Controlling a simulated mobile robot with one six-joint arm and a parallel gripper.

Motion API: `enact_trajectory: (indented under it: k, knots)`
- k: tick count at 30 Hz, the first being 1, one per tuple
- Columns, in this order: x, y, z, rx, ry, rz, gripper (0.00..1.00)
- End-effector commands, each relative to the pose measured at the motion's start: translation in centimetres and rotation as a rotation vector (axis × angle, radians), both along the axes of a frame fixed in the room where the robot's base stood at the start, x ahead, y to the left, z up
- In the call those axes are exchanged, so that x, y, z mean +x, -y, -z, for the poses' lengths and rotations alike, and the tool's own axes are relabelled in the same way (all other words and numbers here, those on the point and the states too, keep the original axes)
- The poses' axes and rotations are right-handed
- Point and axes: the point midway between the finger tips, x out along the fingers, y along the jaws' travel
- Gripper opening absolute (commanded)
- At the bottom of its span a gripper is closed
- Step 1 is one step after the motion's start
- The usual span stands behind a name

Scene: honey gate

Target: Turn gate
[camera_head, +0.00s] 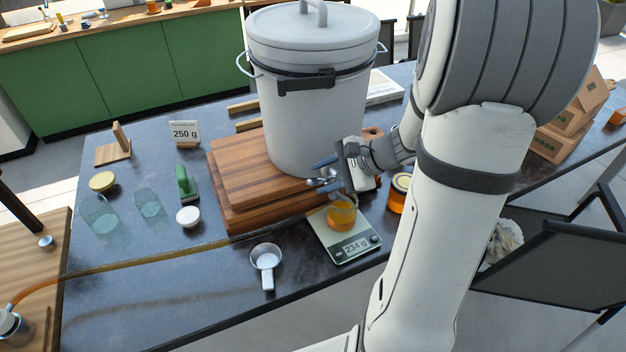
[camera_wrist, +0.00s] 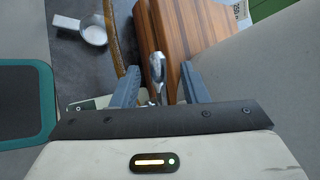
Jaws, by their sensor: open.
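The metal gate (camera_head: 322,181) sits low on the front of the lidded grey bucket (camera_head: 318,110). In the wrist view, the gate's silver lever (camera_wrist: 157,75) stands between the two blue-grey fingers of my gripper (camera_wrist: 160,76). My gripper (camera_head: 328,175) is open around the lever, with a gap visible on each side. A glass jar with amber honey (camera_head: 341,216) stands on the scale (camera_head: 338,249) below the gate. The scale display reads 234 g. My gripper partly hides the gate in the head view.
The bucket stands on stacked wooden boards (camera_head: 235,170). A sign (camera_head: 185,131) reads 250 g. Another honey jar (camera_head: 399,192) is right of the scale. The table's front is mostly clear.

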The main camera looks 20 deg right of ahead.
Motion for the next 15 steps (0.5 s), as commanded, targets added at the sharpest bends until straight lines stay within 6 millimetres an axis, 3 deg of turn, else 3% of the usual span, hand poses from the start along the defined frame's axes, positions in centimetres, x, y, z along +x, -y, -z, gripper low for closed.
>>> enact_trajectory:
  k: [6, 15]
  knots:
    - [-1.0, 1.6, -1.5, 0.000, 0.001, 0.001, 0.40]
    - [-1.2, 1.8, -1.7, 0.001, -0.001, 0.002, 0.39]
